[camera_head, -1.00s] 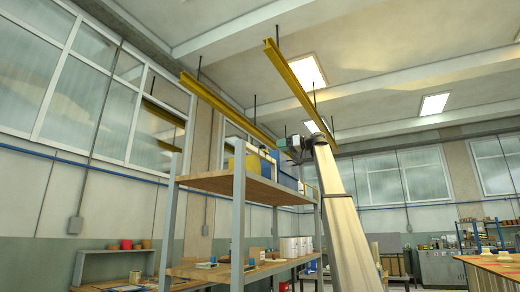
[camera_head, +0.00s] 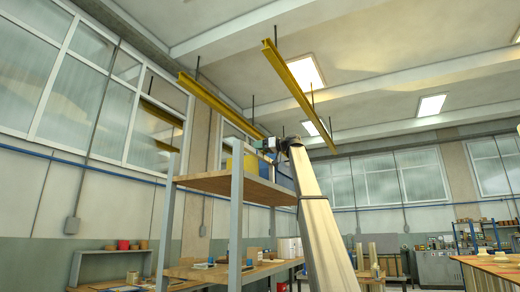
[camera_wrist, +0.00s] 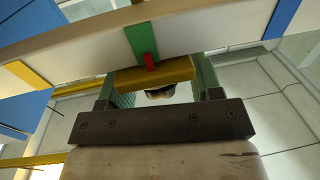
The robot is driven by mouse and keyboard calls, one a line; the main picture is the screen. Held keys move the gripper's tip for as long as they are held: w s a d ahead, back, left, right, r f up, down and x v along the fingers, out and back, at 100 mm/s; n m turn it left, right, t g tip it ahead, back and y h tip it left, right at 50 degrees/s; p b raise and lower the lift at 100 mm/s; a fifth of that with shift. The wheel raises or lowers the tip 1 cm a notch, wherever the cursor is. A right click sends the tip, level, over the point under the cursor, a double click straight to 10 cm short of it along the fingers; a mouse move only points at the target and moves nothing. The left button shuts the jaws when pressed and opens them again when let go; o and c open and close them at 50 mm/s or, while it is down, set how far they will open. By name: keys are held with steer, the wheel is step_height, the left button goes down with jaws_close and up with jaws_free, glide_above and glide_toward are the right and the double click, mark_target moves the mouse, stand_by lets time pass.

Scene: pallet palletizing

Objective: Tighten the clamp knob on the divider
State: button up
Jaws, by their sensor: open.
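My gripper (camera_head: 266,145) is at the upper shelf, beside the coloured panels. In the wrist view its two fingers (camera_wrist: 162,84) are apart, with green inner faces. A green upright strip (camera_wrist: 141,40), perhaps the divider, lies just beyond them on a pale board. A small red piece (camera_wrist: 151,62) sits at its lower end, above a yellow bar (camera_wrist: 168,75) that spans the space between the fingers. A rounded grey part (camera_wrist: 160,94) shows below the bar. I cannot tell which of these is the clamp knob, nor whether the fingers touch anything.
A pale rail (camera_wrist: 85,37) crosses the wrist view, with blue panels (camera_wrist: 22,110) and a yellow strip (camera_wrist: 28,74) nearby. The wooden upper shelf (camera_head: 225,184) stands on grey posts (camera_head: 236,230). Yellow overhead beams (camera_head: 300,95) hang above.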

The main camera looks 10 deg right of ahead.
steer(key=c, duration=0.9)
steer(key=shift+c, duration=0.2)
steer(key=shift+t, duration=0.3)
steer(key=m+t+h, duration=0.3)
steer(key=shift+s+m+t+h, duration=0.1)
steer(key=shift+m+t+h, duration=0.2)
steer(key=shift+t, duration=0.1)
steer(key=shift+m+t+h, duration=1.2)
steer(key=shift+m+h, duration=0.1)
steer(key=shift+h, duration=0.3)
steer(key=o, duration=0.9)
